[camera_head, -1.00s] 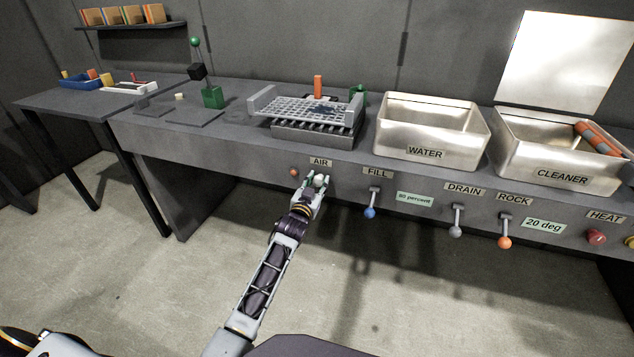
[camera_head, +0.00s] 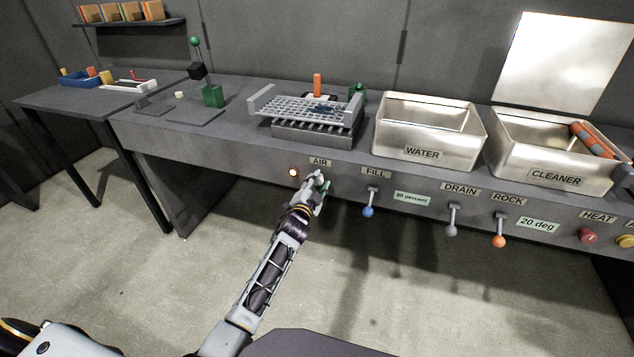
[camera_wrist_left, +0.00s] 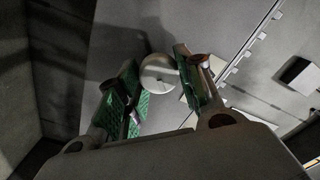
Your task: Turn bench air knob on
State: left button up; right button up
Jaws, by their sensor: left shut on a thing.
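The AIR label (camera_head: 320,162) is on the bench's front panel, left of the FILL label. My left gripper (camera_head: 317,183) is just below it, shut on the air knob and turned at an angle. In the left wrist view, the round pale knob (camera_wrist_left: 158,72) shows between the green-padded fingers (camera_wrist_left: 160,88) of that gripper. In the head view the fingers mostly hide the knob. A small indicator lamp (camera_head: 293,173) left of the knob glows bright. My right gripper is not in view.
The FILL lever (camera_head: 369,211) with a blue ball hangs close to the right of my left gripper. The DRAIN lever (camera_head: 452,233) and ROCK lever (camera_head: 499,241) are further right. The WATER tank (camera_head: 422,153) and CLEANER tank (camera_head: 556,178) stand above. Free floor lies below the panel.

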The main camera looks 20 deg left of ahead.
pick_arm(q)
jog(key=m, duration=0.3)
jog(key=shift+d+f+m, duration=0.1)
jog(key=shift+m, duration=0.3)
jog(key=m, duration=0.3)
jog(key=shift+f+m, duration=0.1)
jog(key=shift+m, duration=0.7)
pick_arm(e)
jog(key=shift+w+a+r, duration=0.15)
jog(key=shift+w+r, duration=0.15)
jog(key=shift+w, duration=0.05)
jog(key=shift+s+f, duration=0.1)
pick_arm(q)
jog(key=o, duration=1)
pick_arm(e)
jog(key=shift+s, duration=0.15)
pick_arm(q)
jog(key=shift+s, duration=0.15)
